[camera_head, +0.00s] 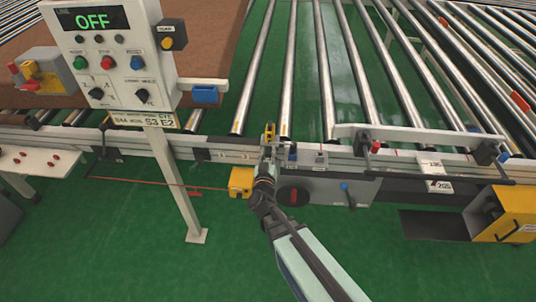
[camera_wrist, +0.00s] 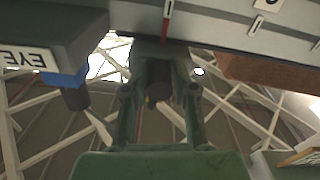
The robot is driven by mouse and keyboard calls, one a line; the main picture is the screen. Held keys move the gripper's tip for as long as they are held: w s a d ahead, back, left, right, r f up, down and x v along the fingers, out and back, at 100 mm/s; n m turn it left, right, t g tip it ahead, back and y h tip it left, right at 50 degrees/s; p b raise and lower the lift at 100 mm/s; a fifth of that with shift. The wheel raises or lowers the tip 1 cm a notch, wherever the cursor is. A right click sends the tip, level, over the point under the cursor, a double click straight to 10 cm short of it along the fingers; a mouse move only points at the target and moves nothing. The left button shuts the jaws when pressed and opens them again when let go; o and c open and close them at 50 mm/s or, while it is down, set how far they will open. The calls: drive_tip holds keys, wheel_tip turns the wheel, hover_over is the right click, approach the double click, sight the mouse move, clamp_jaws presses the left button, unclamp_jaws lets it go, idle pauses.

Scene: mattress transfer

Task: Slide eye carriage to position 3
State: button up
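In the head view my gripper (camera_head: 266,163) reaches up to the near side of the conveyor's front rail (camera_head: 225,155). Small grey parts with markings (camera_head: 305,159) sit on the rail just right of it; I cannot tell for certain which part is the eye carriage. In the wrist view my gripper's two fingers (camera_wrist: 159,88) stand apart, with a dark round piece (camera_wrist: 158,86) between them. I cannot tell if they touch it. A dark housing marked EYE (camera_wrist: 38,58), with a blue band and a dark cylinder below, is at the left.
A control panel (camera_head: 115,50) reading OFF stands at the left on a post (camera_head: 182,200). A yellow box (camera_head: 240,182) is close left of my gripper. A red-knobbed grey box (camera_head: 325,190) is close right. Steel rollers (camera_head: 288,75) lie beyond. Green floor is clear in front.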

drive_tip(key=shift+o, duration=1.1)
drive_tip(key=shift+s, duration=0.1)
drive_tip(key=s, duration=0.7)
drive_tip(key=shift+a, duration=0.4)
drive_tip(key=shift+s, duration=0.1)
